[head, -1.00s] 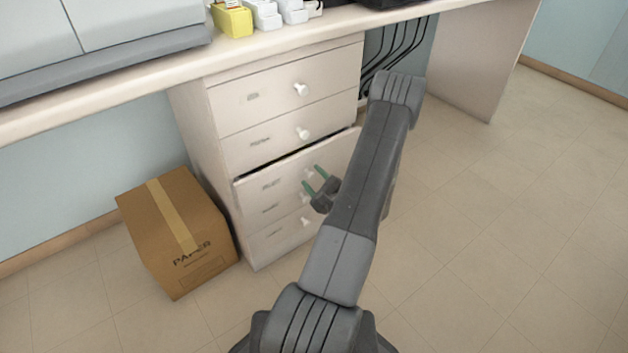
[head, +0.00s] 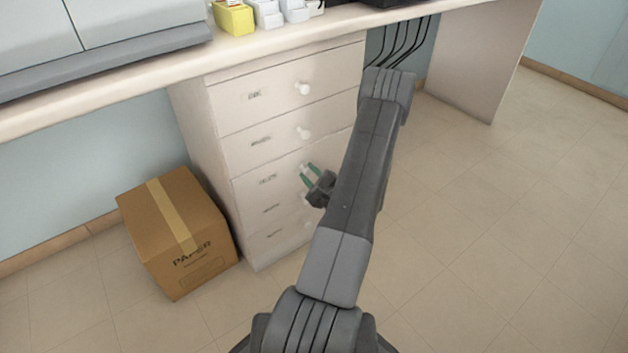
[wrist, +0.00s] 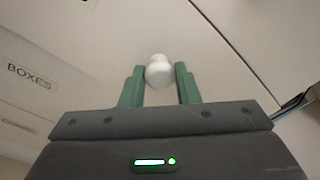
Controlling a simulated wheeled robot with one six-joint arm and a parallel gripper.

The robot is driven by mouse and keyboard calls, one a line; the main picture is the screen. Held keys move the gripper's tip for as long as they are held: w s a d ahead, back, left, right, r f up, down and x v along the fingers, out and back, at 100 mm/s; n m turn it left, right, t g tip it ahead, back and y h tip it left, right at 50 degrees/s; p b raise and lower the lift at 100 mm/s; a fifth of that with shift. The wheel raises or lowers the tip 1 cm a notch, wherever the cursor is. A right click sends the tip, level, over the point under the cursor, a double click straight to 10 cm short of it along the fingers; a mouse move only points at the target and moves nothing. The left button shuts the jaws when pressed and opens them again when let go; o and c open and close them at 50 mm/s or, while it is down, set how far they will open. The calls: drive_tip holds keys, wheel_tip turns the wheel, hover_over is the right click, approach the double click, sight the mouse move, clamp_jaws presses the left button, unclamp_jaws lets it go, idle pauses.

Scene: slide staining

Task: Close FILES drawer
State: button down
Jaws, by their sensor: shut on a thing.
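A white chest of drawers (head: 225,150) stands under the counter, each drawer with a round white knob and a small label. The labels are too blurred in the head view to read FILES. My gripper (head: 308,173) is at this drawer's front. In the wrist view, its green fingers (wrist: 158,85) are shut on a white knob (wrist: 159,72). A neighbouring drawer there has a BOXES label (wrist: 30,75). My arm hides the right part of the lower drawers.
A cardboard PAPER box (head: 178,235) stands on the floor left of the drawers. The counter (head: 130,95) runs above, with a yellow box (head: 234,18) and white containers (head: 268,14) on it. Black cables (head: 405,45) hang behind at the right. The floor (head: 500,220) at the right is clear.

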drive_tip(key=shift+w+a, duration=0.25)
drive_tip(key=shift+w, duration=0.1)
drive_tip(key=shift+r, duration=0.1)
drive_tip(key=c, duration=1.1)
unclamp_jaws()
drive_tip(key=shift+w+a, duration=0.1)
drive_tip(key=p+v, duration=0.2)
drive_tip(key=v, duration=1.1)
drive_tip(key=shift+s+d, duration=0.25)
drive_tip(key=shift+s, duration=0.1)
